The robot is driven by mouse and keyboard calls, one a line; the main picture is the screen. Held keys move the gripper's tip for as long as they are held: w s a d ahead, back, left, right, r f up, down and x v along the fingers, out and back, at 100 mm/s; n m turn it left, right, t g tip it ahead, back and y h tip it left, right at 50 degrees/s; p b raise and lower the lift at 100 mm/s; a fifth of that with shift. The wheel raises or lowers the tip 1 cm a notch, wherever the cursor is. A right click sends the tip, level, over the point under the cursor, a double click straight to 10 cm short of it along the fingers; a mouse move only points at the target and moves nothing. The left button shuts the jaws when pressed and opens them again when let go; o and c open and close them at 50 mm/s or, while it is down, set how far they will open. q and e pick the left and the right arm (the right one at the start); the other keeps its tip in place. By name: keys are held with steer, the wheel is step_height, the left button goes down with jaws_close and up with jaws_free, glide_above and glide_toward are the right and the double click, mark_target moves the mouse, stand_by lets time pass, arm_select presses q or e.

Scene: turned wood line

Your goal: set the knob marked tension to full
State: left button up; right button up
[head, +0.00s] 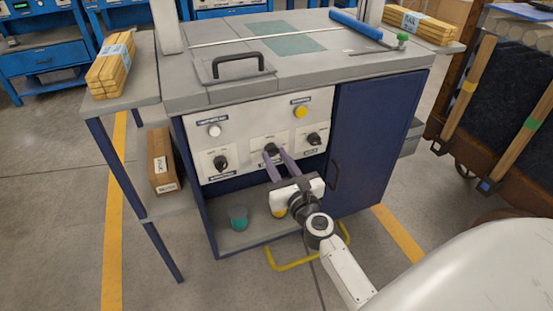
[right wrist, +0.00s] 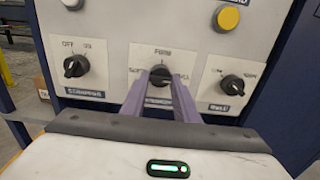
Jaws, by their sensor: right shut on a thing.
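The middle knob (head: 270,149), black and on the white control panel, is between the two purple fingers of my right gripper (head: 274,153). In the right wrist view this knob (right wrist: 159,67) has "FIRM" printed above it, with partly hidden words to its left and right. The blue name label (right wrist: 158,103) below it is mostly covered by the fingers, so I cannot read it whole. My right gripper (right wrist: 160,76) is shut on the knob. The knob's exact pointing direction is hard to tell. My left gripper is not in view.
A left knob (right wrist: 75,66) and a right knob (right wrist: 232,84) flank it closely. A white button (head: 214,130) and a yellow button (head: 300,111) sit above. Below the panel is an open shelf holding a teal object (head: 238,217). A blue door (head: 375,140) is at right.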

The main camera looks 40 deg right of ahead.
steer(key=o, duration=1.1)
steer(key=shift+c, duration=0.2)
steer(key=v, duration=0.7)
steer(key=shift+s+b, duration=0.25)
steer(key=shift+b, duration=0.2)
